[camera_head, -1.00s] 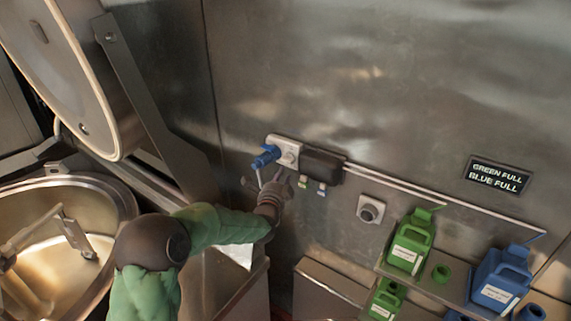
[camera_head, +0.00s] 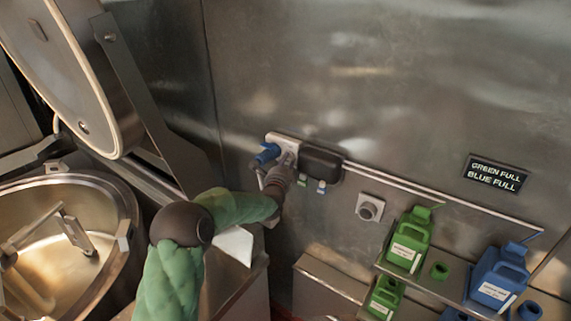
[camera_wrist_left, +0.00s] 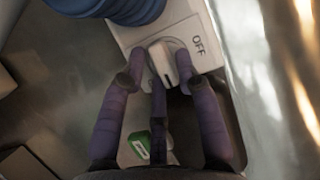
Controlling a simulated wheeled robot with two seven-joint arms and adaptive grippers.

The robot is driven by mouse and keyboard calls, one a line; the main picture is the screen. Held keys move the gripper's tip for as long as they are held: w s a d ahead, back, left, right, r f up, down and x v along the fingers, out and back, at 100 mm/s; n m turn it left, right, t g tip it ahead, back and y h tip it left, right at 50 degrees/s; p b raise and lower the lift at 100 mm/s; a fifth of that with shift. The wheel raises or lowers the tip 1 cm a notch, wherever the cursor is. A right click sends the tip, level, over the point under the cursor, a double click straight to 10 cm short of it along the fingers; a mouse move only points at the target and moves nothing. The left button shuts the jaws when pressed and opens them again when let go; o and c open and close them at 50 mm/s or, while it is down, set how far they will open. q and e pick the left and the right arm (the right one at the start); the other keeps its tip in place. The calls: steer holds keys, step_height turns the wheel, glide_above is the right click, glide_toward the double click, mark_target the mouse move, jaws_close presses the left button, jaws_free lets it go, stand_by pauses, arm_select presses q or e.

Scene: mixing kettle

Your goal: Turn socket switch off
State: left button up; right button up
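The white socket plate (camera_head: 283,143) is on the metal wall, with a blue plug (camera_head: 266,155) at its left. In the left wrist view the round switch knob (camera_wrist_left: 161,58) shows on the plate, beside black "OFF" lettering (camera_wrist_left: 198,45). My left gripper (camera_head: 287,161) is at the plate and partly hides the knob in the head view. In the left wrist view its fingers (camera_wrist_left: 160,76) are spread, with fingertips around the knob's lower side; I cannot tell whether they touch it. My right gripper is not in view.
A black box (camera_head: 322,165) adjoins the plate. A wall knob (camera_head: 370,208), green jugs (camera_head: 408,241) and blue jugs (camera_head: 500,274) are to the right. A large kettle (camera_head: 60,235) with a raised lid (camera_head: 75,75) is at left. The wall above the plate is clear.

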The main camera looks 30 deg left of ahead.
arm_select(q)
jaws_close()
